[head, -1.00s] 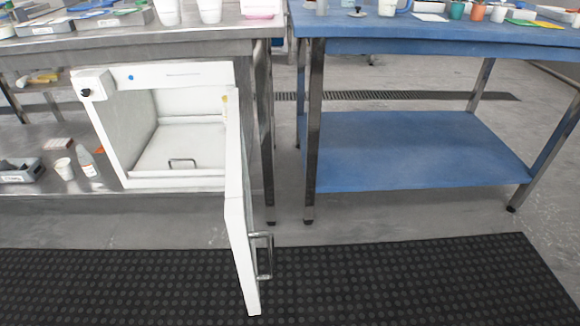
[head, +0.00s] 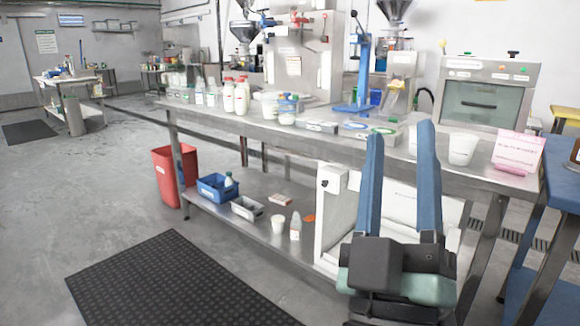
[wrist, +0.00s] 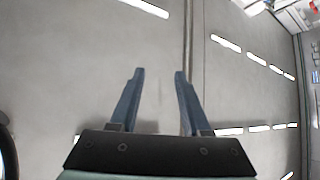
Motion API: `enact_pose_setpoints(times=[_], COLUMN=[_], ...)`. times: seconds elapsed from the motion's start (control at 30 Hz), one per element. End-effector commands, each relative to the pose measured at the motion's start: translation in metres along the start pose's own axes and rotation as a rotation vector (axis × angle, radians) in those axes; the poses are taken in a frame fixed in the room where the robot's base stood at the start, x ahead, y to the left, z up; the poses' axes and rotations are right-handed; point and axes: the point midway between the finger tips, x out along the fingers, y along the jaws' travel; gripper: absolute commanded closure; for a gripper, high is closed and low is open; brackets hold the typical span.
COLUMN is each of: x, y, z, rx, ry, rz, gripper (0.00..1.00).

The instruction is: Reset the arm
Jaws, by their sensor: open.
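My gripper (head: 400,150) shows at the lower right of the head view, pointing up with its two blue fingers apart. Nothing is between the fingers. In the wrist view my gripper (wrist: 160,75) is also open and empty, facing the grey ceiling. In the head view it appears in front of the steel workbench (head: 245,126) and hides part of the white cabinet (head: 333,215) on the lower shelf.
The workbench carries white bottles (head: 242,97), a bean grinder (head: 395,65), a white cup (head: 462,148) and a pink sign (head: 517,155). A blue table (head: 563,185) stands at the right. A red bin (head: 175,175) stands at the bench's left end.

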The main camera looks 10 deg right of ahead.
Motion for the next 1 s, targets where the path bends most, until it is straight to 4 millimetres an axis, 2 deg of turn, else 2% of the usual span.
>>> enact_pose_setpoints(times=[0.03,0.1,0.2,0.33,0.4,0.57,1.0], x=[0.018,0.029,0.037,0.033,0.053,0.084,0.179], y=[0.003,0.001,0.000,0.002,0.011,0.029,0.086], z=[-0.043,-0.088,-0.150,-0.227,-0.236,-0.260,-0.341], rx=[0.162,0.375,0.638,0.927,0.921,0.916,0.912], ry=[0.037,0.069,0.114,0.166,0.149,0.147,0.145], rz=[-0.014,-0.060,-0.145,-0.286,-0.284,-0.282,-0.281], gripper=[0.53,0.53,0.53,0.53,0.53,0.53,0.53])
